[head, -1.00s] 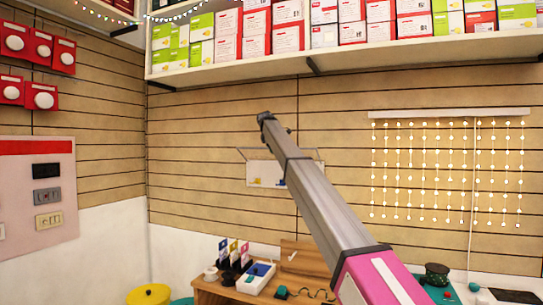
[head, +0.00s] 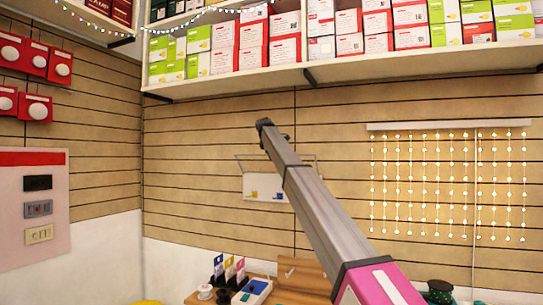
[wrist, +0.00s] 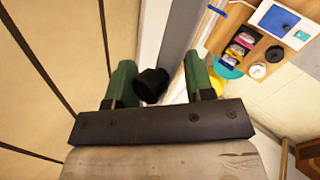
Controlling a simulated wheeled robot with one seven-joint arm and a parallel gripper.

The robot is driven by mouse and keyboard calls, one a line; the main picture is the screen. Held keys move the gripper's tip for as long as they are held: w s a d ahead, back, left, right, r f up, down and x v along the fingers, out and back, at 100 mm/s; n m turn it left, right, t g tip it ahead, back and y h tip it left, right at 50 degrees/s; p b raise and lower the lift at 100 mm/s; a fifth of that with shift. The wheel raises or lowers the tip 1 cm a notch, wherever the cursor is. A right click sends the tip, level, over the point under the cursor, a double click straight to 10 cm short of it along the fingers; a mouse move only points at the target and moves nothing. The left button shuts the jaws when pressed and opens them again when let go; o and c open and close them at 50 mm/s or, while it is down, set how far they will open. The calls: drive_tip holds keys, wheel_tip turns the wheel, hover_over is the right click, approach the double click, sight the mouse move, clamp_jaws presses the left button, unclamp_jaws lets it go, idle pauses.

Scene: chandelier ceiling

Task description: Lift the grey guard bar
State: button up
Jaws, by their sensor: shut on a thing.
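The grey guard bar (head: 246,155) is a thin frame above a small white tray (head: 257,195) on the slatted wall in the head view. It stands raised clear of the tray's top edge. My gripper is shut on the bar; the exact contact is hard to see.
A high shelf of boxes (head: 400,45) runs above the tray. A string of hanging lights (head: 420,180) is on the wall to the right. Below stands a wooden desk (head: 296,272) with small items and a blue-and-white box (head: 252,291). Red boxes (head: 34,108) hang at left.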

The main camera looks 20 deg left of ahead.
drive_tip(key=o, duration=0.9)
drive_tip(key=shift+w+d+f, duration=0.35)
drive_tip(key=shift+w+d, duration=0.05)
drive_tip(key=shift+s+a+r, duration=0.1)
drive_tip(key=shift+s, duration=0.05)
drive_tip(key=shift+s+a+r, duration=0.15)
drive_tip(key=shift+s+r, duration=0.2)
drive_tip(key=v, duration=0.9)
drive_tip(key=shift+s+r, duration=0.25)
drive_tip(key=shift+r, duration=0.1)
